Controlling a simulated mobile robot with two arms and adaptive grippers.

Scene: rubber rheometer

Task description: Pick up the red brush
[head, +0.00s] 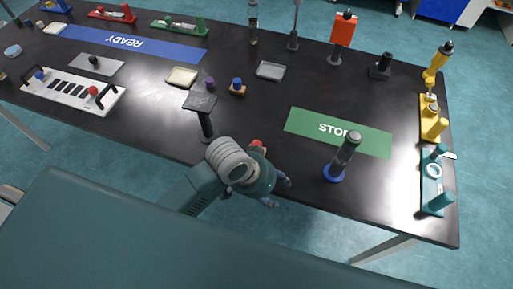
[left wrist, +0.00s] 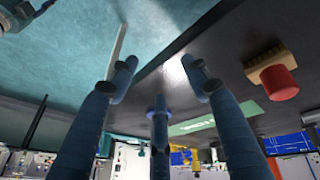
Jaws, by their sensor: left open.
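The red brush (head: 257,143) is at the table's near edge in the head view, mostly hidden behind my left gripper, with only a bit of red showing. In the left wrist view the red brush (left wrist: 279,82) shows its round red handle and pale bristled block, off to the right of the fingers. My left gripper (head: 278,191) is open and empty at the near table edge, beside the brush and apart from it. Its spread blue fingers also show in the left wrist view (left wrist: 162,88). My right gripper is not in view.
A blue-capped brush (head: 238,86) and a purple piece (head: 210,83) are behind.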

